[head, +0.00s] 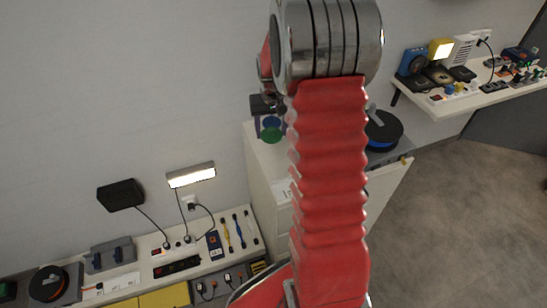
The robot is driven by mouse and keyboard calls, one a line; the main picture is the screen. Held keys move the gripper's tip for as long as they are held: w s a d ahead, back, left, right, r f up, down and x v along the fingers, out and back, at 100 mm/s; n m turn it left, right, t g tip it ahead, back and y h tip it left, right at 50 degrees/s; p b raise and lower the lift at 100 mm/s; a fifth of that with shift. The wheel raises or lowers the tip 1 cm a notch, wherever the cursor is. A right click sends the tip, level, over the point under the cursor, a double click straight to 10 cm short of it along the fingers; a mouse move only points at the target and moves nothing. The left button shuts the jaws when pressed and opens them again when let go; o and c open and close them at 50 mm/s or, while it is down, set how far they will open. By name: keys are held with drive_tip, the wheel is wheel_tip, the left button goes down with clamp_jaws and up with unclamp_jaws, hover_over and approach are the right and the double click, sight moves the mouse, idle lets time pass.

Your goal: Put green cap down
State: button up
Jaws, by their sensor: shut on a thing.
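The green cap (271,135) is a small round green piece over the top of the white cabinet, just left of my red arm. My gripper (270,124) is dark, partly hidden behind my arm, and points down at the cap. It is shut on the green cap. A small blue round part shows just above the cap, between the fingers. I cannot tell whether the cap touches the cabinet top.
The white cabinet (262,165) also bears a black and blue round device (382,130) right of my arm. A bench (130,270) with tools and a lit lamp (191,174) is lower left. A crowded shelf (470,101) is upper right. Open floor (450,220) lies right.

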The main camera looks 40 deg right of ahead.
sight(271, 137)
drive_tip(key=shift+f, duration=3.1)
drive_tip(key=shift+f, duration=0.15)
drive_tip(key=shift+f, duration=1.75)
drive_tip(key=o, duration=1)
drive_tip(key=r, duration=0.4)
drive_tip(key=s+r, duration=0.1)
drive_tip(key=r, duration=0.7)
drive_tip(key=shift+s+a, duration=0.15)
drive_tip(key=shift+a, duration=0.2)
